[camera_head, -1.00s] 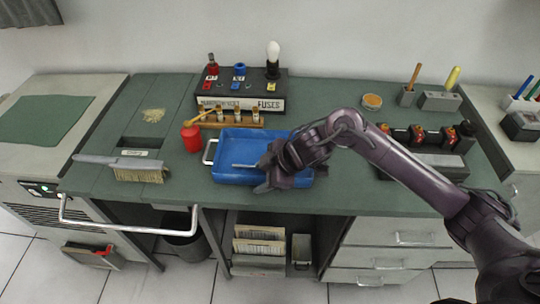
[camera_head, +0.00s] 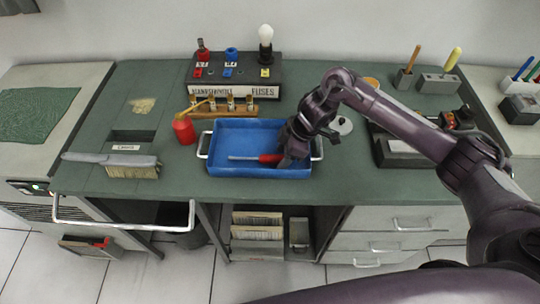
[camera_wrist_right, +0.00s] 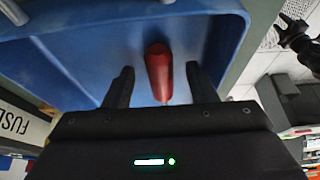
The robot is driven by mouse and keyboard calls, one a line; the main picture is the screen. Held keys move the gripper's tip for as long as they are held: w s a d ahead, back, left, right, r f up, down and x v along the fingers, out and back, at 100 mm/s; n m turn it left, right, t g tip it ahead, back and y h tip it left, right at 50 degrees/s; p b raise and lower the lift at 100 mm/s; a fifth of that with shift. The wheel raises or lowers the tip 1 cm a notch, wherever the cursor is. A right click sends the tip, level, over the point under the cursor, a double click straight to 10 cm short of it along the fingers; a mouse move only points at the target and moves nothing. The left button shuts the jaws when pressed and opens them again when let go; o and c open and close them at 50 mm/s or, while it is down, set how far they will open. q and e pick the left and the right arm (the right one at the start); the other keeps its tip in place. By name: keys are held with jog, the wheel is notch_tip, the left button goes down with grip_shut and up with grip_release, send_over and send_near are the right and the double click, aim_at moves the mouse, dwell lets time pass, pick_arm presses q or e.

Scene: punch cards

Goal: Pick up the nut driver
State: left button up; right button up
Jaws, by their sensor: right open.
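The nut driver lies in the blue tray (camera_head: 225,168) on the green workbench. Its thin metal shaft points left and its red handle (camera_head: 270,158) lies toward the tray's right side. My right gripper (camera_head: 287,160) is low over the right part of the tray, at the handle end. In the right wrist view, the red handle (camera_wrist_right: 158,70) lies between the two spread black fingers (camera_wrist_right: 160,80), with a visible gap on each side. The right gripper is open and holds nothing. My left gripper is not in view.
A red container (camera_head: 184,131) and a wooden rack (camera_head: 225,109) stand left of and behind the tray. A fuse box (camera_head: 237,82) stands farther back. A brush (camera_head: 130,166) lies at the left. The tray walls surround the nut driver.

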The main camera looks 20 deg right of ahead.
jog(key=shift+a+f, duration=0.1)
jog(key=shift+f, duration=0.05)
jog(key=shift+c, duration=0.2)
jog(key=c, duration=1)
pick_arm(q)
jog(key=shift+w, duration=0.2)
